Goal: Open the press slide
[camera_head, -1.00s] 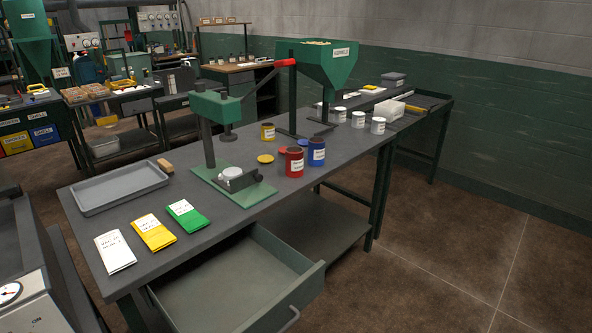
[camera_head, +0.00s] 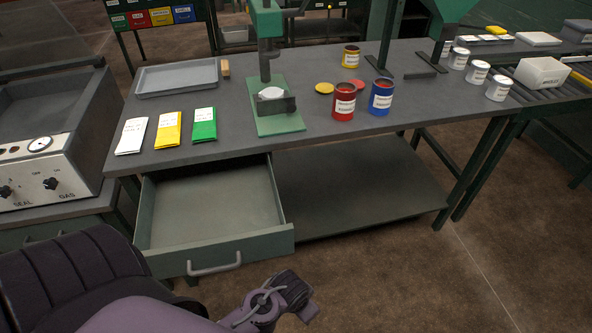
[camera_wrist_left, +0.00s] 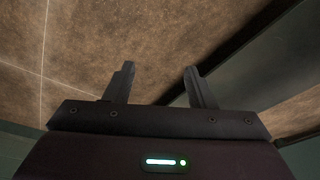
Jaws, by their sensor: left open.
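The green press (camera_head: 268,25) stands on the bench with its flat green base (camera_head: 277,122). On the base sits a dark slide block (camera_head: 276,106) with a round white piece (camera_head: 271,93) on it, under the press column. My left arm comes in low from the left, in front of the bench and well short of the press. In the left wrist view my left gripper (camera_wrist_left: 158,72) is open and empty, with bare floor beyond its fingers. My right gripper is not in view.
An empty drawer (camera_head: 215,249) stands pulled out below the bench. White, yellow and green packets (camera_head: 167,129), a grey tray (camera_head: 177,79), a red can (camera_head: 343,101) and a blue can (camera_head: 381,97) lie around the press. Bench space before the press is clear.

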